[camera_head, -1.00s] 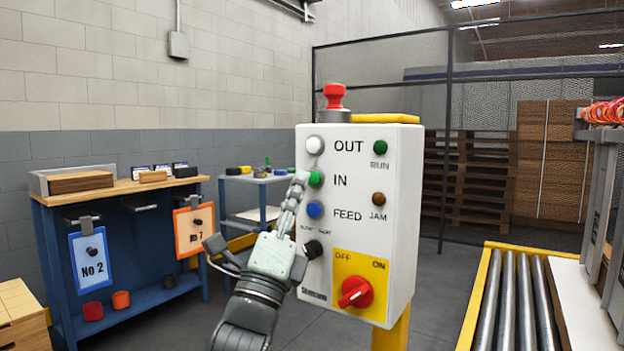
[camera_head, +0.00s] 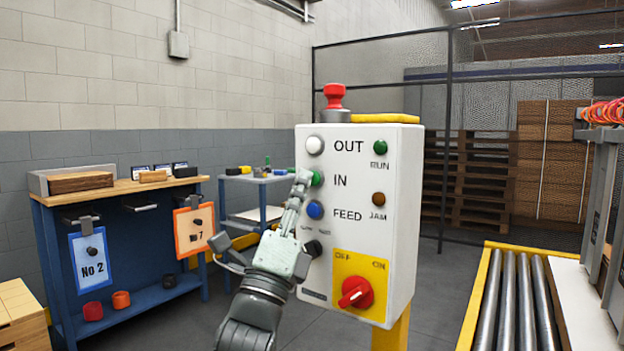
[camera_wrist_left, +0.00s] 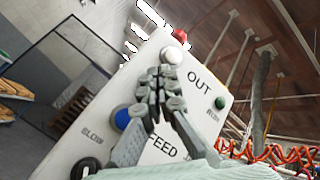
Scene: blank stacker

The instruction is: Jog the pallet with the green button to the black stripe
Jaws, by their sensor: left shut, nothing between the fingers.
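A white control box (camera_head: 345,240) stands in front of me. Its green button (camera_head: 318,179) sits beside the word IN, between a white button (camera_head: 315,145) at OUT and a blue button (camera_head: 315,210) at FEED. My left gripper (camera_head: 304,176) is shut and empty, its fingertips at the green button; I cannot tell whether they touch it. In the left wrist view the shut fingertips (camera_wrist_left: 165,76) cover the green button, just below the white button (camera_wrist_left: 172,55). I see no black stripe. The pallet to be jogged cannot be made out. My right gripper is out of view.
The box also carries a red-topped stop button (camera_head: 334,95), a black knob (camera_head: 313,249) and a red OFF/ON switch (camera_head: 355,292). A roller conveyor (camera_head: 508,300) is at right. A blue workbench (camera_head: 50,270) is at left. Wooden pallets (camera_head: 470,185) stand behind a mesh fence.

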